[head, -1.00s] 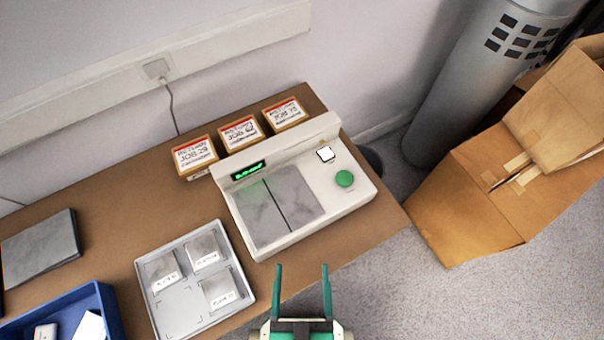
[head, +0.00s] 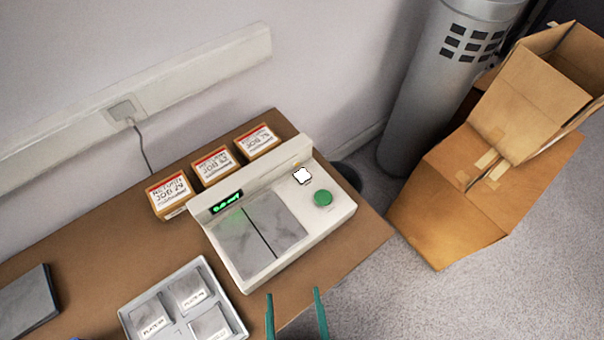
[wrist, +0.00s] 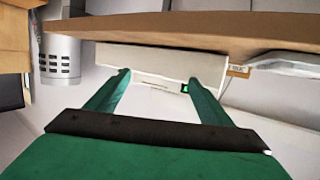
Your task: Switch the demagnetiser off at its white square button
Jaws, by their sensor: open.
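The demagnetiser (head: 275,262) is a cream box on the brown table, with two grey plates on top and a lit green display (head: 227,202). Its white square button (head: 302,175) is on the right part of the top, with a round green button (head: 323,198) beside it. My gripper (head: 295,294) is open and empty, in front of the demagnetiser's near edge and apart from it in the head view. In the wrist view my gripper (wrist: 158,78) has its fingers spread, with the demagnetiser (wrist: 150,62) beyond them; the white button is not visible there.
Several job boxes (head: 213,166) stand behind the demagnetiser. A grey tray (head: 128,314) with labelled plates lies to its left. A cardboard box (head: 450,205) and a grey cylinder (head: 432,90) stand on the floor at right. Carpet is clear at front right.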

